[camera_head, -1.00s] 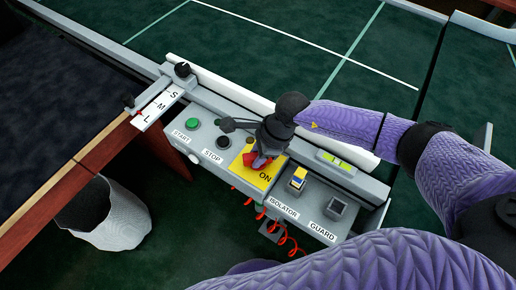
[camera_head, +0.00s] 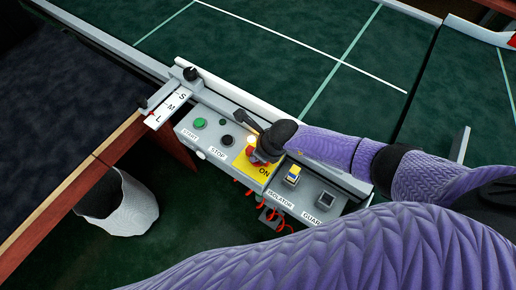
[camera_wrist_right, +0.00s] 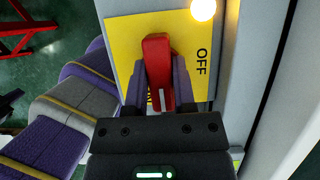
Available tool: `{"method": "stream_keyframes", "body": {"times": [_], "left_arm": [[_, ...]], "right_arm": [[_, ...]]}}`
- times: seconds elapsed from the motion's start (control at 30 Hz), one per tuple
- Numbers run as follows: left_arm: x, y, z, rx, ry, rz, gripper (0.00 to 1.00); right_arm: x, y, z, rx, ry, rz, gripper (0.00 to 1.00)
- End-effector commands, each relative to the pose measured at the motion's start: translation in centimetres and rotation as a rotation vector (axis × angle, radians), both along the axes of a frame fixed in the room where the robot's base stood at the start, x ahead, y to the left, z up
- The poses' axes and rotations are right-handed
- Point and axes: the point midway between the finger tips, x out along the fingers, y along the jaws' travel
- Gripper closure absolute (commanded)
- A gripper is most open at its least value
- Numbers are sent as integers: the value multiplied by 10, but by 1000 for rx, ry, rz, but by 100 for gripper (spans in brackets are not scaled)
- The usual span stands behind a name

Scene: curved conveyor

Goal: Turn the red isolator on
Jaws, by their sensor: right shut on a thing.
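The red isolator handle (camera_head: 257,158) is on a yellow plate (camera_head: 246,168) marked ON, on the grey control panel. My right gripper (camera_head: 260,151) is over it, and its dark wrist hides part of the handle. In the right wrist view, the two purple fingers of my right gripper (camera_wrist_right: 160,85) stand on either side of the red handle (camera_wrist_right: 157,55), shut on it. The yellow plate (camera_wrist_right: 120,35) shows the word OFF to the right of the handle. A lamp (camera_wrist_right: 203,9) glows at the plate's top edge. My left gripper is not in view.
Red coiled cable (camera_head: 270,214) hangs below. A white bin (camera_head: 130,208) stands at the left.

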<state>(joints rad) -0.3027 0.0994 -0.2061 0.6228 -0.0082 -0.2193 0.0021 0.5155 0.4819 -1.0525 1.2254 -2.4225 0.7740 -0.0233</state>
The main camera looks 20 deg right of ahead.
Motion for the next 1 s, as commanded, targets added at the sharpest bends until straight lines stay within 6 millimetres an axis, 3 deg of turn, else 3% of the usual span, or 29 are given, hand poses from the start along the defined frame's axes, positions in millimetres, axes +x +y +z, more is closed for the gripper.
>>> {"method": "stream_keyframes", "body": {"times": [0.6, 0.63, 0.77, 1.0], "left_arm": [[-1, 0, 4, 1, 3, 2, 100], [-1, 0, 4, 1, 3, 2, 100], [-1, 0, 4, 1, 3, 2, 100], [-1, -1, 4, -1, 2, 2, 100]], "right_arm": [[1, -1, 0, 0, -1, -38, 100], [1, -1, 0, 0, -1, -38, 63], [1, 0, 0, -1, -1, -37, 36], [0, 0, 0, 0, 0, -36, 32]]}}
